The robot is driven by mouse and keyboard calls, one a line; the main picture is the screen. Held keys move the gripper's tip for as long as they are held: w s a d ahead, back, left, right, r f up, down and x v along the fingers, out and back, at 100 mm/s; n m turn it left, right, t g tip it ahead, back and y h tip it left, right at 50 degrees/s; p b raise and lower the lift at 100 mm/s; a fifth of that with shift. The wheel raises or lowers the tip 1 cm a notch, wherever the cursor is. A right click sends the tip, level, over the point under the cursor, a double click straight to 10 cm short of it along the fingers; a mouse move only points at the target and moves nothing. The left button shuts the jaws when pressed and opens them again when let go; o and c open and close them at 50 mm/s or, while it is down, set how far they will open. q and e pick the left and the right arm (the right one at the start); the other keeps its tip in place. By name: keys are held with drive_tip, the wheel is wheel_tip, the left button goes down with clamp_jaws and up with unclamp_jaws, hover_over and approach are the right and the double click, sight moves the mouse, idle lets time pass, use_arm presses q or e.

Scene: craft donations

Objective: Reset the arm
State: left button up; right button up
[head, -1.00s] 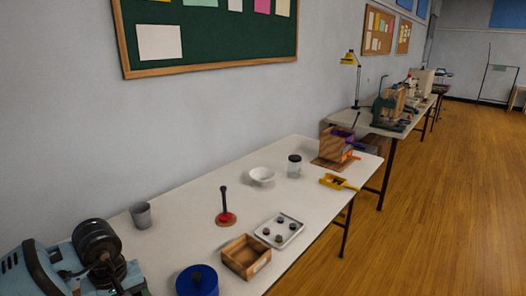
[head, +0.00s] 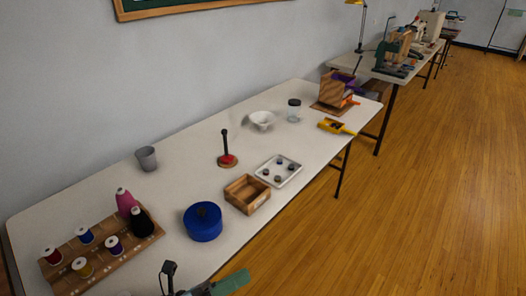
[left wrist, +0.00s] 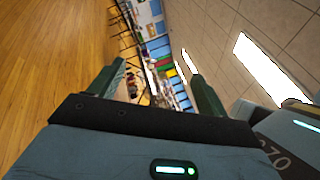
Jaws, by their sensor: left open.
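My left gripper (head: 226,284) shows at the bottom edge of the head view, beside the front edge of the table (head: 170,255). Only part of it is in frame there, with a green finger pointing right. In the left wrist view my left gripper (left wrist: 157,72) has its two green fingers spread wide apart with nothing between them. Beyond the fingers are the room, wooden floor and ceiling, tilted sideways. My right gripper is in neither view.
On the table are a spool rack (head: 103,262), a blue round tin (head: 203,222), a wooden box (head: 247,194), a white tray (head: 279,171), a grey cup (head: 147,158), a white bowl (head: 262,120), a jar (head: 294,110) and a yellow tool (head: 336,127). Open floor (head: 410,220) lies right.

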use_arm(q)
drive_tip(key=s+a+f+n+t+y, duration=0.3)
drive_tip(key=a+f+n+t+y, duration=0.5)
drive_tip(key=n, duration=1.4)
drive_tip(key=s+a+f+n+g+y, duration=0.3)
drive_tip(key=s+f+n+g+y, duration=0.1)
drive_tip(key=s+f+n, duration=0.2)
drive_tip(key=s+a+f+n+g+y+p, duration=0.1)
drive_tip(key=s+a+f+n+g+y, duration=0.3)
drive_tip(key=s+f+n, duration=0.3)
drive_tip(key=s+f, duration=0.1)
drive_tip(key=s, duration=0.2)
drive_tip(key=shift+s+f, duration=0.2)
drive_tip(key=shift+s, duration=0.05)
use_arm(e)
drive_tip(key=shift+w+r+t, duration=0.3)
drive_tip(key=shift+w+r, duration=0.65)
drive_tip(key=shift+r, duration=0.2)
